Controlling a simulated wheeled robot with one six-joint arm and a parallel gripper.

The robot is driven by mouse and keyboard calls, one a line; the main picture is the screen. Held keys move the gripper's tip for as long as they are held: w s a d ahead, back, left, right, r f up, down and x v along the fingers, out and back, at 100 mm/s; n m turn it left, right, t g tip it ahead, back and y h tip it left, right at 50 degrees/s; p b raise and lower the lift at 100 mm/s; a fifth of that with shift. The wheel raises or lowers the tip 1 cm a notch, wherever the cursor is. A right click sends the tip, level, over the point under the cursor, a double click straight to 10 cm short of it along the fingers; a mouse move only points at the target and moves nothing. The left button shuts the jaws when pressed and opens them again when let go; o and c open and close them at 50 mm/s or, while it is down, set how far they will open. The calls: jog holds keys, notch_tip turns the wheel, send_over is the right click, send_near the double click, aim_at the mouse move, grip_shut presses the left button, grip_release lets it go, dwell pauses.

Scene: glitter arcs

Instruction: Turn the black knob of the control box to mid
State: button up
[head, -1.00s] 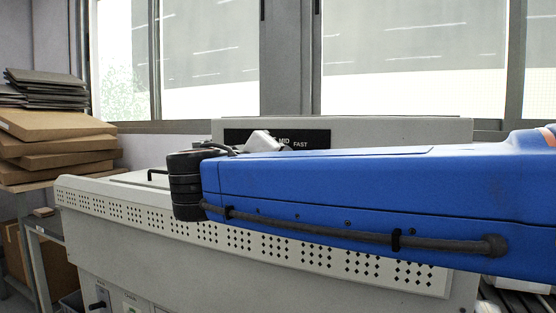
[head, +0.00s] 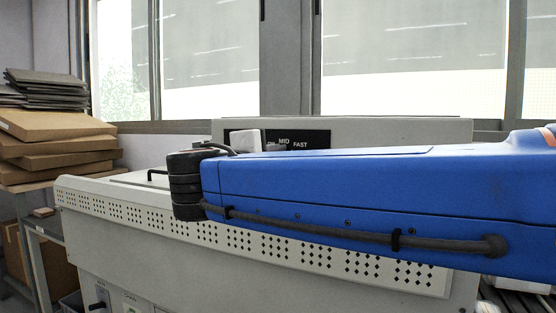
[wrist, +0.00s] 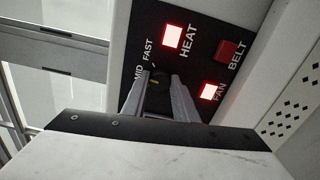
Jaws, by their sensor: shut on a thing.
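The black knob (wrist: 160,79) is on the control box's black panel (wrist: 200,15) in the wrist view. My gripper (wrist: 159,90) is shut on it, with one grey finger on each side. A small yellow mark shows on the knob, on the side toward the MID and FAST labels; I cannot tell exactly which label it lines up with. In the head view the control box (head: 400,130) stands behind my blue arm. MID and FAST can be read on its panel (head: 322,139), and the knob is hidden. A pale part of my gripper stands upright left of MID.
In the wrist view the HEAT light (wrist: 173,37) and the FAN light (wrist: 209,92) glow, and a darker red BELT button (wrist: 228,51) sits near them. A perforated machine housing (head: 130,215) runs below my arm. Flat cardboard boxes (head: 50,135) are stacked at the left.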

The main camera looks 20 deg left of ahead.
jog(key=shift+n, duration=0.6)
jog(key=o, duration=1.1)
jog(key=shift+c, duration=0.2)
jog(key=shift+s, duration=0.1)
jog(key=s+a, duration=0.1)
jog(key=s, duration=1.6)
jog(key=shift+a, duration=0.2)
jog(key=shift+s, duration=0.1)
